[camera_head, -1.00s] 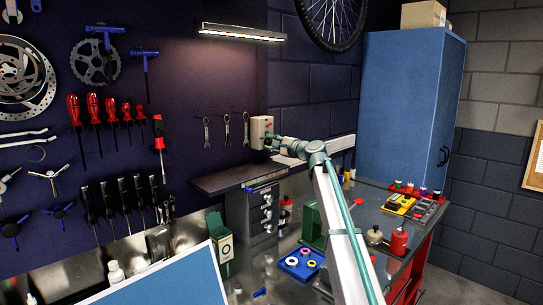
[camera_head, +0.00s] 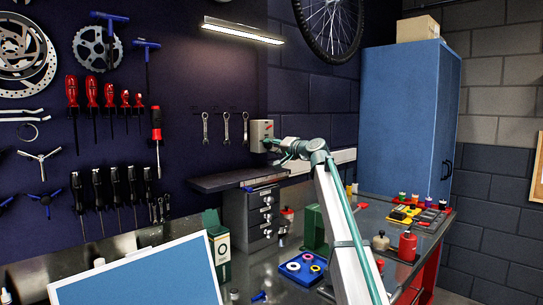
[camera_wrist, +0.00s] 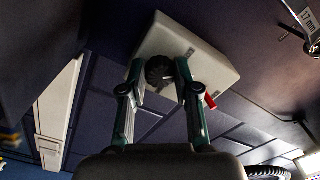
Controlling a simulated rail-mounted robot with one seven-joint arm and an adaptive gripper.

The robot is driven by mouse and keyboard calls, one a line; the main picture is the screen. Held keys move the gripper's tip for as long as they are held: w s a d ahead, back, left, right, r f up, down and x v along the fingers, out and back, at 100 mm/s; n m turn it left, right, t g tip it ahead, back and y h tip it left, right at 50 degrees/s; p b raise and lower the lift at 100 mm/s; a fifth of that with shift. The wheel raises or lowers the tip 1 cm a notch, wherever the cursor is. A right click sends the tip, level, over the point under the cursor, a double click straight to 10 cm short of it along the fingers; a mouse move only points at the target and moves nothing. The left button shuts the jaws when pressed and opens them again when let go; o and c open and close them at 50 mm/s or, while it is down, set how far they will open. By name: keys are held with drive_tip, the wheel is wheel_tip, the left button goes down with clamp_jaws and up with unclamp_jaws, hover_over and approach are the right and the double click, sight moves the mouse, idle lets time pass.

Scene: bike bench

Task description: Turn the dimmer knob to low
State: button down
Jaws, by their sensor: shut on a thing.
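The dimmer box (camera_head: 261,131) is a pale box on the dark wall, right of the hanging wrenches. It also shows in the wrist view (camera_wrist: 205,58), tilted in the picture. Its round dark knob (camera_wrist: 158,72) sits between the two fingers of my gripper (camera_wrist: 159,76), which is shut on it from both sides. In the head view my gripper (camera_head: 272,146) reaches the box from the right, and the knob is hidden there. I cannot read the knob's setting. The lamp bar (camera_head: 243,32) above is lit.
A small red part (camera_wrist: 210,101) sticks out beside the right finger. Wrenches (camera_head: 226,127) hang left of the box. Below are a dark shelf (camera_head: 232,179) and a grey drawer unit (camera_head: 236,222). A blue cabinet (camera_head: 402,120) stands right. The bench carries bottles and trays.

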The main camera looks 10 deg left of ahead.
drive_tip(key=shift+f+n+b, duration=0.1)
drive_tip(key=shift+n+b, duration=0.45)
drive_tip(key=shift+n, duration=0.05)
drive_tip(key=c, duration=0.8)
unclamp_jaws()
drive_tip(key=shift+c, duration=0.2)
drive_tip(key=shift+d, duration=0.1)
drive_tip(key=v, duration=1.2)
